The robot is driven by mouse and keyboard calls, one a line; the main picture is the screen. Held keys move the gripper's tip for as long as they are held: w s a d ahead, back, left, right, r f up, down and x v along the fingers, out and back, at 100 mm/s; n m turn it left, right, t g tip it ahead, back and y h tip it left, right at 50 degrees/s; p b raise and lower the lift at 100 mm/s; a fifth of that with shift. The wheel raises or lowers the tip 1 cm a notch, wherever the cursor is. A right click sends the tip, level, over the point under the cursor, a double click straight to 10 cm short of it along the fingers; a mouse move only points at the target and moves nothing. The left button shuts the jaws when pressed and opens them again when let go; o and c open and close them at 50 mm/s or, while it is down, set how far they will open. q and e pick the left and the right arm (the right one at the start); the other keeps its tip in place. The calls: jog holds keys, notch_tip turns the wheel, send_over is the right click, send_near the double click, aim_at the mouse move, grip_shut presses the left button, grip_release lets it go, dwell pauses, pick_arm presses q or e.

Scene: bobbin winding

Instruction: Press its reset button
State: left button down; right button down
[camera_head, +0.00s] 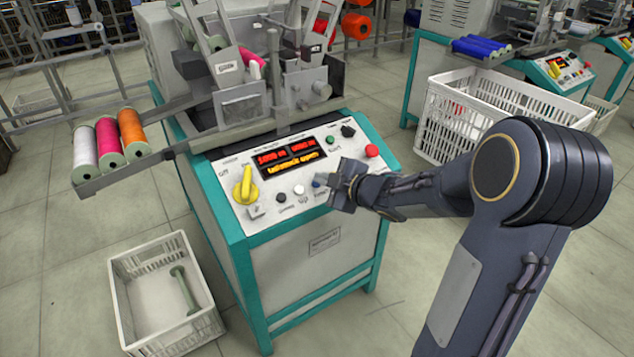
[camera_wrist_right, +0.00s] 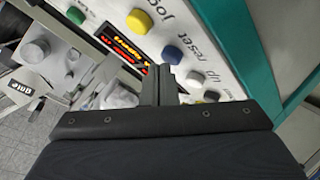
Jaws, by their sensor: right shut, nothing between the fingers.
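The winding machine's control panel (camera_head: 218,173) has a lit red-and-yellow display (camera_head: 290,158). On its lower row are a black button (camera_head: 281,198), a white button (camera_head: 299,190) and a blue button (camera_head: 318,180). In the right wrist view the blue button (camera_wrist_right: 172,55) has the label "reset" beside it, between a yellow button (camera_wrist_right: 138,21) and the white one (camera_wrist_right: 195,79). My right gripper (camera_head: 338,187) is shut and empty over the panel, just right of the blue button. In its wrist view the fingertips (camera_wrist_right: 160,72) show close to the blue button; contact cannot be told. My left gripper is out of view.
The panel also carries a yellow knob (camera_head: 245,187), a green button (camera_head: 330,141) and a red button (camera_head: 371,151). A tray of thread spools (camera_head: 110,148) juts out left. White crates stand on the floor at lower left (camera_head: 120,300) and right (camera_head: 432,125).

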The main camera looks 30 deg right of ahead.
jog(key=shift+w+f, duration=0.1)
jog(key=shift+f, duration=0.2)
jog(key=shift+r, duration=0.15)
dwell(0.4)
jog(key=shift+s+r+p, duration=0.3)
jog(key=shift+r+p, duration=0.2)
jog(key=shift+r, duration=0.1)
jog(key=r+p, duration=0.1)
jog(key=s+r+p, duration=0.1)
jog(key=r+p, duration=0.1)
jog(key=s+r+p, duration=0.1)
jog(key=shift+s+d+r, duration=0.1)
jog(key=shift+r, duration=0.2)
dwell(0.4)
